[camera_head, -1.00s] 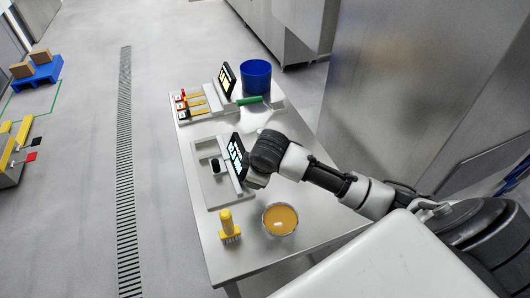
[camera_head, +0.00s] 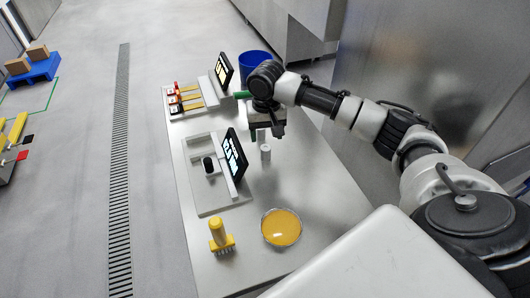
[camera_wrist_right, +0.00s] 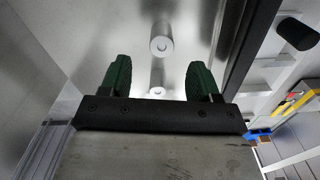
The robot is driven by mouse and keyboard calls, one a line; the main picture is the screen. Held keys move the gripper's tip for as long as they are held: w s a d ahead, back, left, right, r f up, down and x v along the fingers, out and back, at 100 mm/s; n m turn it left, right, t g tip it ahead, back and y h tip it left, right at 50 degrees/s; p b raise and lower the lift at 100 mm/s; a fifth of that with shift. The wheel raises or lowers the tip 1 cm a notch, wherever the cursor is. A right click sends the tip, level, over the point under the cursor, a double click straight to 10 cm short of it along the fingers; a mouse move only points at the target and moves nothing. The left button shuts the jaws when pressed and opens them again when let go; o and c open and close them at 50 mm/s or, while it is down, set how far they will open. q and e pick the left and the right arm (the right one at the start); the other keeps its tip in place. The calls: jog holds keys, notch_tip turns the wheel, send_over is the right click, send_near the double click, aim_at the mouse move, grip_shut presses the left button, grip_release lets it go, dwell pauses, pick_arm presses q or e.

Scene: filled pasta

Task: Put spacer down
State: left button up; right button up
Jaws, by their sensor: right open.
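A small pale cylinder, which looks like the spacer (camera_head: 265,152), stands upright on the steel table (camera_head: 285,190), just right of the near black display. My right gripper (camera_head: 268,130) is above and slightly behind it, with the arm coming in from the right. In the right wrist view the two green fingers of the gripper (camera_wrist_right: 159,78) are spread apart with nothing held. The spacer (camera_wrist_right: 161,40) shows there beyond the fingertips, apart from them. A second bright shape lies between the fingers; I cannot tell whether it is a reflection. My left gripper is out of view.
A grey fixture (camera_head: 202,177) with a lit display (camera_head: 235,155) stands left of the spacer. A yellow brush-like tool (camera_head: 219,235) and a bowl of orange filling (camera_head: 281,228) are at the near end. A blue bin (camera_head: 254,66) and another display (camera_head: 223,72) are at the far end.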

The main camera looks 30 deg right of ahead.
aim_at(266, 148)
notch_tip(266, 148, down, 2)
jog(key=shift+f, duration=0.1)
jog(key=shift+w+f, duration=0.1)
jog(key=shift+f, duration=0.2)
jog(key=f, duration=0.3)
jog(key=f+p, duration=0.1)
jog(key=shift+s+a+f, duration=0.15)
jog(key=shift+s, duration=0.1)
jog(key=shift+f, duration=0.3)
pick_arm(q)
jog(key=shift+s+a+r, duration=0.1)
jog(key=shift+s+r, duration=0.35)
pick_arm(e)
jog(key=shift+w, duration=0.1)
jog(key=shift+c, duration=0.3)
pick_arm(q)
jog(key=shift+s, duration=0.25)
pick_arm(e)
jog(key=c, duration=1)
jog(key=shift+r, duration=0.1)
jog(key=shift+c, duration=0.2)
